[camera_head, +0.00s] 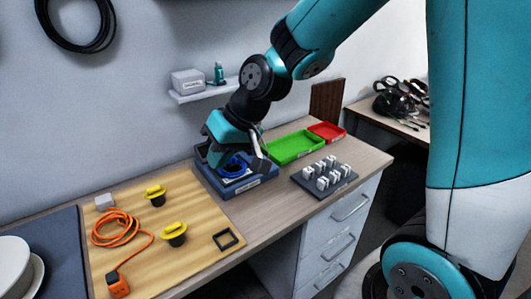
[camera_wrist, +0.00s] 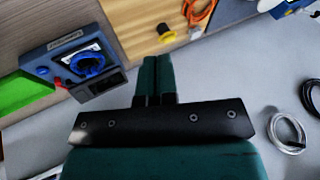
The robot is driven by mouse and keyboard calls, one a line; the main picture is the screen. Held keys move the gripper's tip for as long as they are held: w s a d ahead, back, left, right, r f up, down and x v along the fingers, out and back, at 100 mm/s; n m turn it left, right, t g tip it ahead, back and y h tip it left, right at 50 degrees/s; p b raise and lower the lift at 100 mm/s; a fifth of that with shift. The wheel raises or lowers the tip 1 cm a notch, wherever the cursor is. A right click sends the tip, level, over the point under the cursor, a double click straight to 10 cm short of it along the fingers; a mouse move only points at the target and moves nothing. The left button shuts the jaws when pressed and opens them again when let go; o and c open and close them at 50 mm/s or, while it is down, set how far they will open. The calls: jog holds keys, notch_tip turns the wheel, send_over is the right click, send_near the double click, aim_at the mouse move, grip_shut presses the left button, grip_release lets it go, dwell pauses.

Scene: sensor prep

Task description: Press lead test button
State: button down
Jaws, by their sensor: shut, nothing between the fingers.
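The blue lead tester box (camera_head: 262,184) stands on the bench by the wall, under my gripper (camera_head: 238,153) in the head view. A blue coiled lead (camera_head: 236,167) lies in its recess. The wrist view shows the tester (camera_wrist: 40,62) left of my fingers, with the blue lead (camera_wrist: 85,66) and a small red part (camera_wrist: 58,82), which looks like the button. My gripper's fingers (camera_wrist: 156,60) are shut and empty, to the right of the tester in that view. The red part is hidden behind my gripper in the head view.
A wooden board (camera_head: 205,248) at left holds an orange cable (camera_head: 118,229) and yellow-topped knobs (camera_head: 174,231). Right of the tester are a green tray (camera_head: 296,148), a red tray (camera_head: 328,131) and a dark rack of white blocks (camera_head: 318,190). A shelf (camera_head: 205,94) juts from the wall.

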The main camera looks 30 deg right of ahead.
jog(key=w+d+f+m+t+h+p, duration=0.2)
jog(key=w+d+f+m+p, duration=0.1)
jog(key=w+d, duration=0.5)
jog(key=w+d+f+m+t+h+p, duration=0.1)
jog(key=w+d+f+m+t+p, duration=0.2)
jog(key=w+d, duration=0.5)
jog(key=d+f+m+p, duration=0.1)
jog(key=d+f+m, duration=0.1)
jog(key=d, duration=0.5)
jog(key=shift+w+m+h, duration=0.2)
jog(key=shift+m+h, duration=0.2)
jog(key=shift+f, duration=0.2)
notch_tip(320, 180, down, 9)
jog(key=b, duration=0.5)
jog(key=shift+r, duration=0.2)
jog(key=shift+f+b, duration=0.4)
jog(key=shift+b, duration=0.25)
